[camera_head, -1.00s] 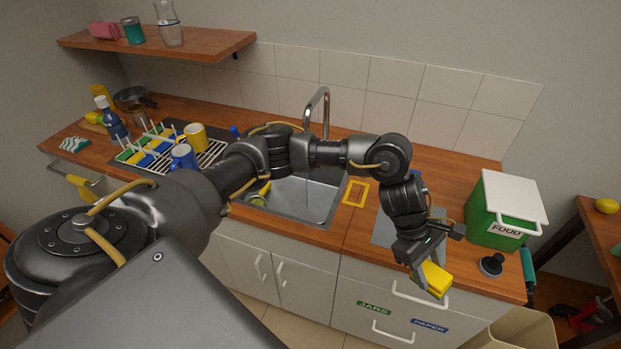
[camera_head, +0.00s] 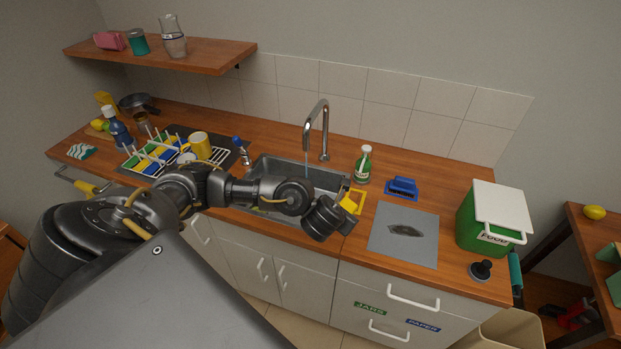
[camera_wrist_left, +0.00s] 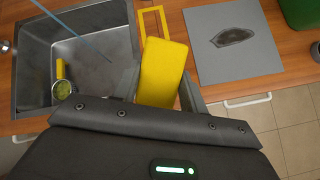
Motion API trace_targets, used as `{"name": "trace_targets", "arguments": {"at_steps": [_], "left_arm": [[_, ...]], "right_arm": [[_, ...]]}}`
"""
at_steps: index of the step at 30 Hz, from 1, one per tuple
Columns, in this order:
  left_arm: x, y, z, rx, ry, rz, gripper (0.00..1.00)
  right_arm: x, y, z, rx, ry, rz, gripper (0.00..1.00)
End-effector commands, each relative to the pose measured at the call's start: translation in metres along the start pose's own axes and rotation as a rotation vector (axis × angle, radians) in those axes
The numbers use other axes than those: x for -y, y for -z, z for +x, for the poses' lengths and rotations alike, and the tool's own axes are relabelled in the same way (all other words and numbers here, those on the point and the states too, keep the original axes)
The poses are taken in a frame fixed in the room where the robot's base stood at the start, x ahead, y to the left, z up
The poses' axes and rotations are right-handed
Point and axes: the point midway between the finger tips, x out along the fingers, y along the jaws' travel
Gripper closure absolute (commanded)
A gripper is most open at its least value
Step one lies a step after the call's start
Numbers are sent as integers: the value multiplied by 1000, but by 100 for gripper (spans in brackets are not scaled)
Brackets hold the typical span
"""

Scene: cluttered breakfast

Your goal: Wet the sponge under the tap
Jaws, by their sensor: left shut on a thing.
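The yellow sponge (camera_head: 349,203) is between the fingers of my left gripper (camera_head: 343,217), near the sink's front right corner. In the left wrist view the sponge (camera_wrist_left: 164,70) is held between both fingers, beside the right wall of the sink. The curved metal tap (camera_head: 323,128) stands behind the sink (camera_head: 338,184), and a thin bluish stream (camera_head: 306,158) falls from its spout. The stream also crosses the basin in the left wrist view (camera_wrist_left: 77,34), left of and apart from the sponge. My right gripper is not in view.
A yellow square outline (camera_head: 361,199) marks the counter right of the sink. Nearby are a green bottle (camera_head: 363,167), a blue brush (camera_head: 402,186) and a grey mat (camera_head: 420,250) with a dark stain. A dish rack (camera_head: 150,165) stands left. A yellow-handled thing (camera_wrist_left: 61,85) lies in the sink.

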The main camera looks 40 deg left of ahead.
Motion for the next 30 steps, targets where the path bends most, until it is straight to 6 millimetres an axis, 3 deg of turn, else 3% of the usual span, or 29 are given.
{"name": "trace_targets", "arguments": {"at_steps": [21, 30], "left_arm": [[-77, 23, -10, -40, -251, -217, 75], [-91, 26, -12, -43, -294, -246, 75]], "right_arm": [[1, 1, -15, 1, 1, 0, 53], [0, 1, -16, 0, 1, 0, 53]]}}
